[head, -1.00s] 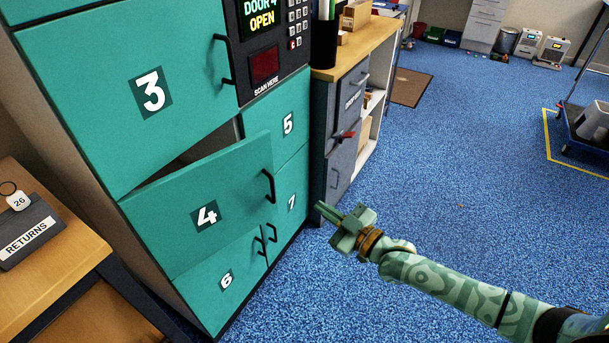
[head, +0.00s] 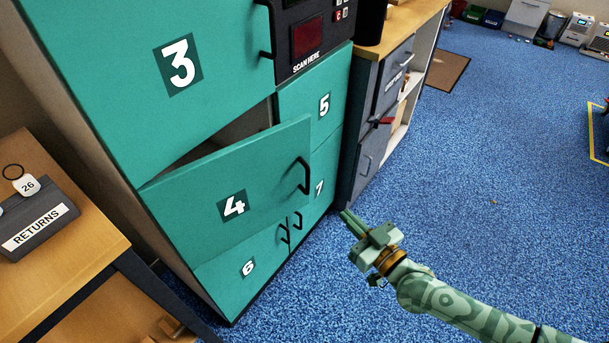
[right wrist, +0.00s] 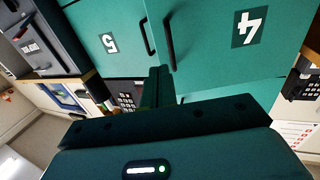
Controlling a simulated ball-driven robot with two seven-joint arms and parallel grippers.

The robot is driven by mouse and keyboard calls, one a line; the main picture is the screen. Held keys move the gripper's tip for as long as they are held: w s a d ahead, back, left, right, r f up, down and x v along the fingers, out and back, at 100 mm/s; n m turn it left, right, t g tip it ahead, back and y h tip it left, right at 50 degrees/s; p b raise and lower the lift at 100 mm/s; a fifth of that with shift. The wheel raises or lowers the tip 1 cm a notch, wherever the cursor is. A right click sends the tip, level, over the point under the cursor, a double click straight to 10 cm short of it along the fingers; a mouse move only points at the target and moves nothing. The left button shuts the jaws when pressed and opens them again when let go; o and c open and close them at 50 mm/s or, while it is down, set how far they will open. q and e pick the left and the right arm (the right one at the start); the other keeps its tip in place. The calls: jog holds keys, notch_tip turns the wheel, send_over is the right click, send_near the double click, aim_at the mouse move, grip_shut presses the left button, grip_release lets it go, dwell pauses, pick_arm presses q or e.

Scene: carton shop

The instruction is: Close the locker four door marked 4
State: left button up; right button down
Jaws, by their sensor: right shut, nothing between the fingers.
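The teal locker door marked 4 (head: 266,176) stands ajar in the head view, its handle side swung out and a dark gap above it. Its black handle (head: 304,176) is at its right edge. In the right wrist view the door (right wrist: 215,60) appears upside down, with its handle (right wrist: 169,42) just beyond the fingers. My right gripper (head: 345,213) is shut and empty, to the right of and below the handle in the head view. I cannot tell whether it touches the door. My left gripper is not in view.
Locker doors 3 (head: 150,90), 5 (head: 318,92), 6 (head: 235,275) and 7 (head: 322,180) surround door 4 and look shut. A returns box (head: 40,228) sits on the wooden table at left. A grey drawer cabinet (head: 378,130) stands right of the lockers. Blue floor (head: 500,220) is open at right.

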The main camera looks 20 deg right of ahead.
pick_arm(q)
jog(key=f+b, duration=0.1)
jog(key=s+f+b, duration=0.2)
jog(key=b, duration=0.1)
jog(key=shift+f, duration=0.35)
pick_arm(e)
jog(key=x, duration=1.4)
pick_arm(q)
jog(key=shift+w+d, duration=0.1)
pick_arm(e)
jog(key=shift+w+d, duration=0.1)
